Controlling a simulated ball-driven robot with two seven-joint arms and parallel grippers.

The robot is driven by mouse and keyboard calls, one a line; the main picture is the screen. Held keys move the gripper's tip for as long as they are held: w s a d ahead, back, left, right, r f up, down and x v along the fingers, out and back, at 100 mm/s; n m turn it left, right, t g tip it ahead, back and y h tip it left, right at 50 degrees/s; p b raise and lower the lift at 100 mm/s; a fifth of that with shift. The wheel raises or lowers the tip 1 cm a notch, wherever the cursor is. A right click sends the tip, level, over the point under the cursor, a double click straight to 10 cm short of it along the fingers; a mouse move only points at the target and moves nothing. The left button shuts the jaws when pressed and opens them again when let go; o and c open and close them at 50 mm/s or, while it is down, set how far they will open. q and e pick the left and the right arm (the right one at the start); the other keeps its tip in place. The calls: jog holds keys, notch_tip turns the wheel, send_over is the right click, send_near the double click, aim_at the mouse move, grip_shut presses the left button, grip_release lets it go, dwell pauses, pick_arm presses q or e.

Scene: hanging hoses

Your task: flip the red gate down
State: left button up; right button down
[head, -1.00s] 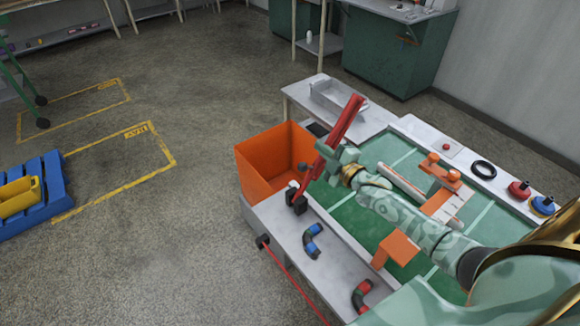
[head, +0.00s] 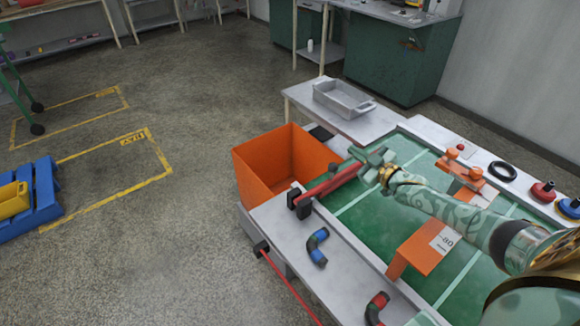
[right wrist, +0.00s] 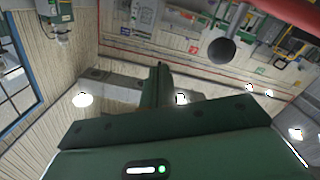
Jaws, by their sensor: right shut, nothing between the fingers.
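The red gate (head: 328,186) is a long red bar on a dark hinge block (head: 298,203) at the front-left edge of the bench. It slopes low, reaching from the hinge toward the green bench surface. My right gripper (head: 370,158) is shut and empty, at the bar's far end, and partly hides that end. Whether it touches the bar I cannot tell. In the right wrist view, a red bar (right wrist: 295,9) crosses the top right corner, with a dark round knob (right wrist: 222,50) near it. My left gripper is not in view.
An orange bin (head: 268,165) stands just left of the gate. An orange bracket (head: 420,250) and an orange-handled fixture (head: 462,168) stand on the green surface (head: 375,218). A blue-and-black hose piece (head: 317,246) lies in front. A grey tray (head: 343,98) sits behind.

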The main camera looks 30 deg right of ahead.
jog(key=shift+d+f, duration=0.2)
jog(key=shift+f, duration=0.2)
dwell(0.4)
notch_tip(320, 180, up, 6)
jog(key=f+p, duration=0.1)
jog(key=p, duration=0.3)
jog(key=s+d+p, duration=0.1)
jog(key=s+p, duration=0.1)
jog(key=s, duration=0.8)
jog(key=shift+s+d+f, duration=0.25)
jog(key=shift+s, duration=0.05)
